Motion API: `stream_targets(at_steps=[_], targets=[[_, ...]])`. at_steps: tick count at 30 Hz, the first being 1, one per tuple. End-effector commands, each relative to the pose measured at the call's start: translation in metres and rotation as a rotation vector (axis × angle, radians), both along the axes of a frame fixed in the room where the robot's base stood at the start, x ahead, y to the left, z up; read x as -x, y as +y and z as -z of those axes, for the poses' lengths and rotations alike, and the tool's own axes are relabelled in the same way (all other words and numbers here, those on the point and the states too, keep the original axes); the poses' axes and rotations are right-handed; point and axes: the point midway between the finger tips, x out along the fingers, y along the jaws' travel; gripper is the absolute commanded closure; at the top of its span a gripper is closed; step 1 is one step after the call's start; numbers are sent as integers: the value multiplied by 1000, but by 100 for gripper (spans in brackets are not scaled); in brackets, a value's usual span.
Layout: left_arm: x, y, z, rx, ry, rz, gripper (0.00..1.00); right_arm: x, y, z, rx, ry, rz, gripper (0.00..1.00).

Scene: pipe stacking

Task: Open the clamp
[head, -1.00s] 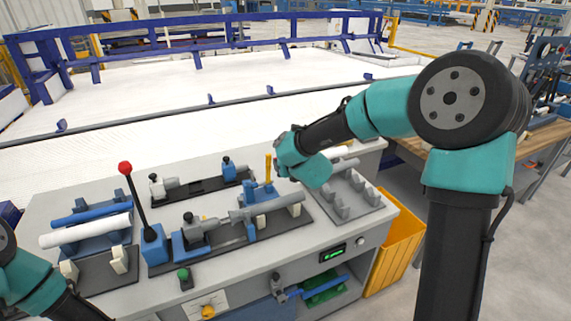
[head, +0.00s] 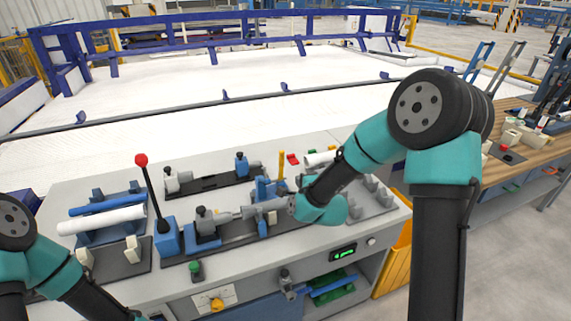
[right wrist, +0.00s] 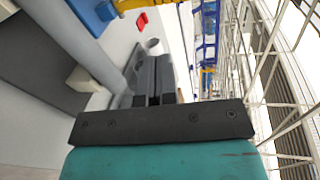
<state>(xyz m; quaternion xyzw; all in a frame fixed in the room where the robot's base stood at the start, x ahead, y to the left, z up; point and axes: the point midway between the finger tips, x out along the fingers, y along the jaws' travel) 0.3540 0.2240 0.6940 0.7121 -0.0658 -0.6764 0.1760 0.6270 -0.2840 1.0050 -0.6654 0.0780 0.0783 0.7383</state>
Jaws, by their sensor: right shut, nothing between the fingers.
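The blue clamp (head: 265,188) stands on the workbench fixture beside the grey pipe (head: 264,208), with its yellow handle (head: 281,165) upright. In the right wrist view, part of the blue clamp (right wrist: 97,12) and the yellow handle (right wrist: 133,4) show at the top edge. My right gripper (head: 295,205) is near the pipe's right end, below and to the right of the handle. Its fingers (right wrist: 155,78) are shut and empty in the right wrist view. I cannot tell whether they touch the pipe. My left arm is at the lower left; its fingers are out of frame.
A red-knobbed lever (head: 141,160) rises left of the pipe. A white pipe (head: 102,220) lies on a rack at the left. A red piece (head: 293,159) lies behind the clamp. A grey holder (head: 377,198) is right of my right gripper.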

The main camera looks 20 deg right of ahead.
Motion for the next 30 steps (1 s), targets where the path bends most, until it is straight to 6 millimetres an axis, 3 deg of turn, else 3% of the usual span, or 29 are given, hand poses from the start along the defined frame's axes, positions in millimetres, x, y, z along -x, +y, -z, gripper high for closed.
stream_targets(at_steps=[4,17,23,30], targets=[[0,0,0,0,0,0,57,3,5,3,97,-32,-44,100],[0,0,0,0,0,0,57,0,5,3,103,-34,-46,100],[0,0,0,0,0,0,57,-18,6,7,103,-34,-46,100],[0,0,0,0,0,0,57,-57,7,15,102,-34,-45,100]])
